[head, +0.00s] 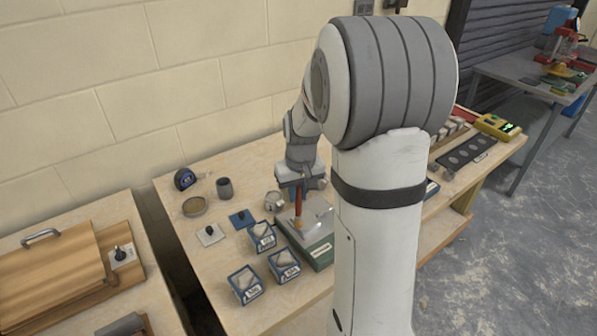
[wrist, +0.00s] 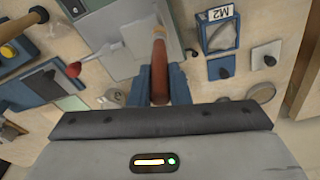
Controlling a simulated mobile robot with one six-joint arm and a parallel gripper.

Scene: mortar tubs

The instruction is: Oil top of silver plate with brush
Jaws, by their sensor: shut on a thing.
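My gripper (head: 297,186) is shut on the brush (head: 299,204) by its reddish-brown handle and points down. In the wrist view the brush handle (wrist: 160,72) stands between the two blue fingers, its far end over the grey surface. The silver plate (head: 318,226) is a flat, shiny sheet on top of a green block with a pale label. The brush hangs over the plate's left part, its yellowish tip low. I cannot tell whether the tip touches. The plate also shows in the wrist view (wrist: 130,66). My arm hides part of the bench to the right.
Several blue labelled tubs (head: 262,236) stand left and in front of the block. A blue square with a black knob (head: 242,218), a pale one (head: 210,235), a round dish (head: 196,206) and a grey cup (head: 225,188) lie further left. A wooden box (head: 55,275) is far left.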

